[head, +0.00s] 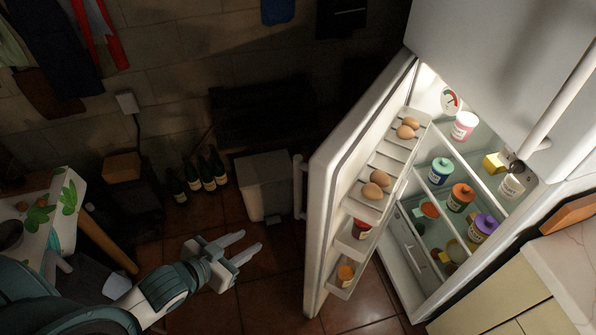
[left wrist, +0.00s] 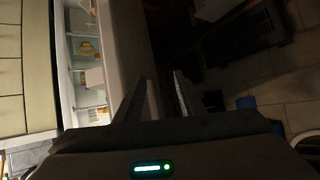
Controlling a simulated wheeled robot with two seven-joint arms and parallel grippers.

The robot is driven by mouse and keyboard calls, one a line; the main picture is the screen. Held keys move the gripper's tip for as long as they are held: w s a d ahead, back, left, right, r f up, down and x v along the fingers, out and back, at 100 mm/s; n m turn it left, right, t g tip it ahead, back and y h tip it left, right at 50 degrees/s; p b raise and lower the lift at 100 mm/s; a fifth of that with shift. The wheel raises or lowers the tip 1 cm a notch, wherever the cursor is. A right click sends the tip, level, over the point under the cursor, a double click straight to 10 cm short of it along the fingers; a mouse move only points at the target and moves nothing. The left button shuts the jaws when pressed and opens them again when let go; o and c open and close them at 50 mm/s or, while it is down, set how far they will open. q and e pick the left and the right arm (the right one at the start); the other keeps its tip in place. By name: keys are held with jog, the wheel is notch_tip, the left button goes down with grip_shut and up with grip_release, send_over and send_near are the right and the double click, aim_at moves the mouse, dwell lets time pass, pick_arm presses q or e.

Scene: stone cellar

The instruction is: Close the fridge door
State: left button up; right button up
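The fridge door (head: 330,200) stands wide open in the head view, its inner shelves holding eggs and jars. The lit fridge interior (head: 425,215) shows to its right, with jars on shelves. A vertical handle (head: 298,187) is on the door's outer side. My left gripper (head: 251,246) is open and empty, left of the door and apart from it. In the left wrist view the two fingers (left wrist: 158,98) are spread, with the door (left wrist: 122,45) beyond them and the lit shelves (left wrist: 85,50) to the left. My right gripper is not in view.
A white bin (head: 264,186) and several dark bottles (head: 205,172) stand by the wall behind my left gripper. A table with a leaf-patterned cloth (head: 66,205) is at the left. A counter (head: 565,255) is at the right. The tiled floor before the door is clear.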

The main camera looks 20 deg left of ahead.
pick_arm(q)
jog(key=w+a+r+m+h, duration=0.1)
jog(key=r+m+h, duration=0.1)
jog(key=r+h, duration=0.3)
jog(key=w+a+r+m+t+h, duration=0.1)
jog(key=a+r+m+h, duration=0.1)
jog(key=r+h, duration=0.3)
notch_tip(320, 180, up, 4)
jog(key=shift+w+a+m, duration=0.25)
jog(key=shift+w+m, duration=0.15)
jog(key=shift+m, duration=0.2)
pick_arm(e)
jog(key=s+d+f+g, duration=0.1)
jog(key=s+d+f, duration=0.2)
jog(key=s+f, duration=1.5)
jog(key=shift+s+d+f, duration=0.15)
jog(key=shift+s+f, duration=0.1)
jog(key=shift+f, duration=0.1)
pick_arm(q)
jog(key=shift+w+d, duration=0.1)
jog(key=p, duration=0.4)
send_near(298, 174)
jog(key=w+a+f+x, duration=0.1)
jog(key=x, duration=0.8)
jog(key=shift+w+d+f+p, duration=0.15)
jog(key=shift+w+d+p, duration=0.25)
jog(key=shift+d, duration=0.3)
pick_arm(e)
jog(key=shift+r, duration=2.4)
